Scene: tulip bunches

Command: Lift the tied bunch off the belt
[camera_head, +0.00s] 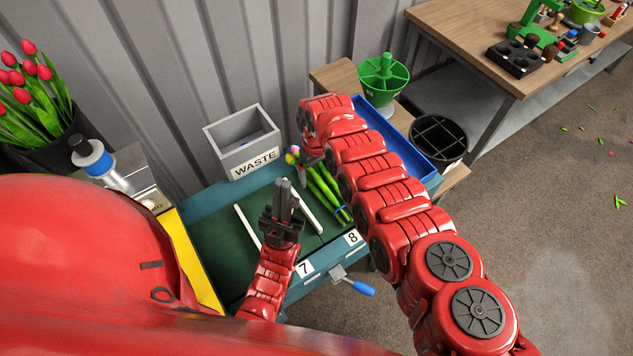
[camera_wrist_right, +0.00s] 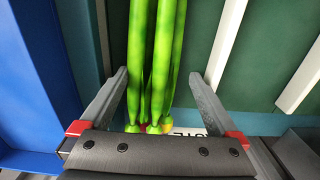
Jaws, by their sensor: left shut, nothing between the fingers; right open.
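The tied bunch (camera_head: 325,187) has green stems with a blue band near their lower right end and colourful heads at the upper left. It lies on the dark green belt (camera_head: 215,240). My right gripper (camera_wrist_right: 158,75) is open, with the green stems (camera_wrist_right: 156,50) between its spread fingers in the right wrist view. The blue band is not visible there, and the heads are mostly hidden behind the gripper body. In the head view the right arm partly covers the gripper. My left gripper (camera_head: 286,188) is shut and empty, left of the bunch above the belt.
White divider strips (camera_head: 250,227) run along the belt. A grey WASTE bin (camera_head: 243,143) stands behind it. A blue tray (camera_head: 405,150) lies right of the belt, partly under my right arm. A crank with a blue handle (camera_head: 358,287) sticks out in front.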

